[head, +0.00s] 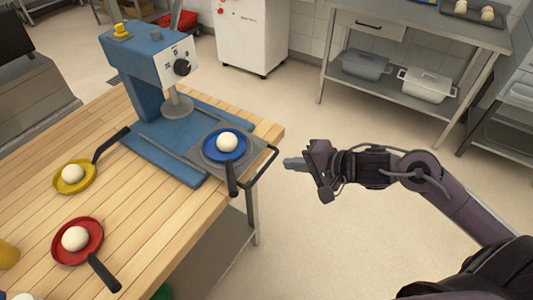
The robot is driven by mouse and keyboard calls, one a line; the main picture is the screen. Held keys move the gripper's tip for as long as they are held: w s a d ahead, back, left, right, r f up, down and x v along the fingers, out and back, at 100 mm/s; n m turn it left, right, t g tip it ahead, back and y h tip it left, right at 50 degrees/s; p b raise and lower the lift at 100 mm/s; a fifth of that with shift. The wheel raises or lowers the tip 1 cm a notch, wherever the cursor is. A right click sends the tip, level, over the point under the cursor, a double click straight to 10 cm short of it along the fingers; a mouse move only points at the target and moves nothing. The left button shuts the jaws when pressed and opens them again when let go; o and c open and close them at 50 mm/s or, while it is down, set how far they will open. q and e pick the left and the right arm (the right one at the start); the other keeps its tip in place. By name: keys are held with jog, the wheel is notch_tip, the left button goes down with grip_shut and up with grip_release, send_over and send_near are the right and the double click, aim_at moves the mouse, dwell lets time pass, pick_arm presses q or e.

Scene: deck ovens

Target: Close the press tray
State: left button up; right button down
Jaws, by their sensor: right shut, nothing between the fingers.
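The blue press (150,72) stands on the wooden table. Its grey press tray (190,150) is slid out to the right, with a dark handle (264,167) at its outer end reaching past the table edge. A blue pan (211,147) with a white dough ball (227,142) sits on the tray, its black handle pointing toward the front. My right gripper (290,164) is shut and empty, just right of the tray handle and apart from it in the picture. My left gripper is not in view.
On the wooden table (150,215) lie a yellow pan (88,183) and a red pan (64,250), each with a dough ball. A steel table (420,45) with grey and white containers stands behind. The floor right of the wooden table is clear.

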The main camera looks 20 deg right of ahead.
aim_at(254, 161)
jog(key=x, duration=0.8)
jog(key=shift+w+a+f, duration=0.1)
jog(key=shift+w+a, duration=0.15)
jog(key=shift+w, duration=0.1)
jog(key=shift+w+a+f, duration=0.3)
jog(key=shift+f, duration=0.05)
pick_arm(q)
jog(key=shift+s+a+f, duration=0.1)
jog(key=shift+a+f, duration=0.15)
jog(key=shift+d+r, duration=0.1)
pick_arm(e)
jog(key=shift+r, duration=0.1)
